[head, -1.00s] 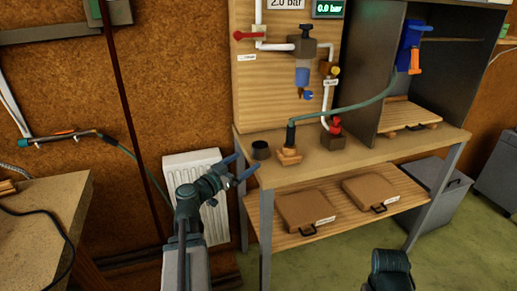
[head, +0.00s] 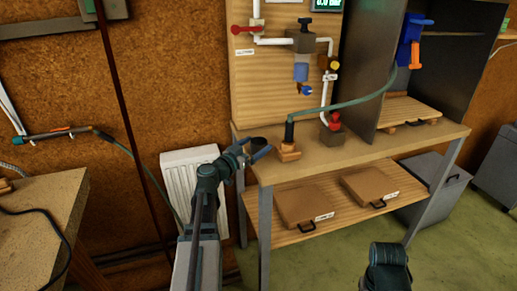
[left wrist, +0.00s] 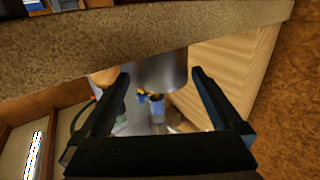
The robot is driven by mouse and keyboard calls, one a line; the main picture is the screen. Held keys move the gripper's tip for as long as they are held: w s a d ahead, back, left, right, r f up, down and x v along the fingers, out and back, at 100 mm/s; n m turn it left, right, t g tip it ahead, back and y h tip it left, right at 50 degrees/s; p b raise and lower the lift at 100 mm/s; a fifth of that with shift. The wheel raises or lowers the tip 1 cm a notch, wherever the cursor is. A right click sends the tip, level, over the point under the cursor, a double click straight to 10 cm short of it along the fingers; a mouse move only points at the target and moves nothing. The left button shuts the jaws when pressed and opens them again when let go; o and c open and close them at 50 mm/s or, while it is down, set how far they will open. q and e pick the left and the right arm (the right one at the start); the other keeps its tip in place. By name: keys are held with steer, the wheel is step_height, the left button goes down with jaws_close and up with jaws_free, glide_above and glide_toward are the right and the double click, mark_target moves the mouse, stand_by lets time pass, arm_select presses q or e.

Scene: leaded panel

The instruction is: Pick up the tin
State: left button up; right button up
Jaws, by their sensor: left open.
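The tin (head: 257,142) is a small dark cylinder standing near the left end of the workbench top in the head view. In the left wrist view the tin (left wrist: 162,70) looks like shiny grey metal and lies between the fingertips. My left gripper (head: 256,149) is open at the tin, one finger to each side of it in the head view. In the left wrist view the left gripper (left wrist: 160,76) has wide-spread fingers, and I cannot tell whether either touches the tin. My right gripper is not seen; only a dark part of my right arm shows at the bottom.
The workbench (head: 350,155) carries a wooden block with a dark nozzle (head: 289,142) and green hose just right of the tin. A red valve (head: 335,122) stands farther right. The lower shelf holds two brown cases (head: 304,205). A white radiator (head: 181,180) is at the left.

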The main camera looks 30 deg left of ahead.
mark_target(263, 138)
arm_select(q)
steer(key=shift+w+d+r, duration=0.1)
steer(key=shift+w, duration=2.55)
steer(key=c, duration=1.3)
